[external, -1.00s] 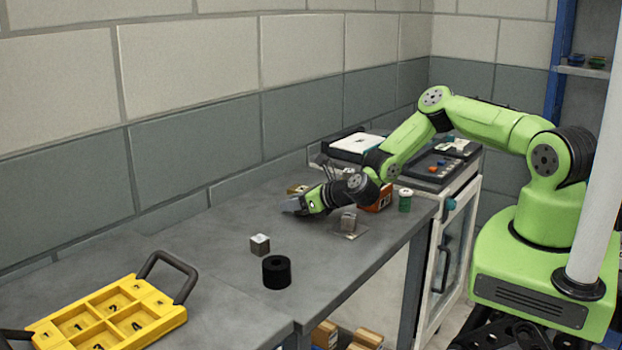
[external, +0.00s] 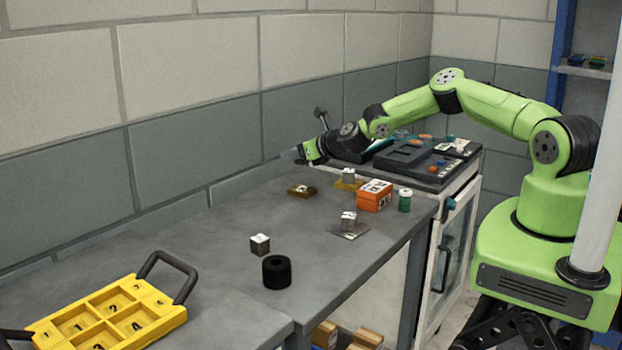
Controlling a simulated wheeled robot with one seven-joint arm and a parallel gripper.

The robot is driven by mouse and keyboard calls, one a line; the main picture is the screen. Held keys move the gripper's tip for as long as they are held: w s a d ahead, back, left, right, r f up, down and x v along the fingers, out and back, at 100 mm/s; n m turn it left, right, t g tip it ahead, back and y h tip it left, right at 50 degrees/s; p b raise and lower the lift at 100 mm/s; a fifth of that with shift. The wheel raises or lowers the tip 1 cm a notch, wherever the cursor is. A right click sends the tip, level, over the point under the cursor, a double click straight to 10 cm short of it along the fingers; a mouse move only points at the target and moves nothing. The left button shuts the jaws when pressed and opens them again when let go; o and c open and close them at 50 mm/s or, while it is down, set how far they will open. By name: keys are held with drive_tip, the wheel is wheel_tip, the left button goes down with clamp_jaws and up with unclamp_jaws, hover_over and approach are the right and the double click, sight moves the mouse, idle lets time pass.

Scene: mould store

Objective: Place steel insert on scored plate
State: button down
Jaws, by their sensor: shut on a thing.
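My gripper (external: 291,154) is raised above the far left edge of the bench, close to the wall. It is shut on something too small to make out. A grey metal block (external: 260,245) stands on the bare bench. Another block (external: 348,219) stands on a thin grey plate (external: 354,235). A third block (external: 347,174) stands on a yellowish plate (external: 354,186). A brownish plate or block (external: 301,191) lies apart to the left. I cannot tell which block is the steel insert, nor see scoring on any plate.
A black ring (external: 277,272) stands at the front. An orange box (external: 374,196) and green jar (external: 405,201) stand to the right. A yellow tray (external: 165,313) with compartments is at near left. The bench's left-middle is clear.

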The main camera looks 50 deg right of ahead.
sight(295, 187)
wheel_tip(295, 187, down, 7)
drive_tip(key=shift+f+b, duration=0.15)
drive_tip(key=shift+b, duration=0.2)
drive_tip(key=c, duration=1.1)
unclamp_jaws()
drive_tip(key=shift+f, duration=0.2)
drive_tip(key=o, duration=0.4)
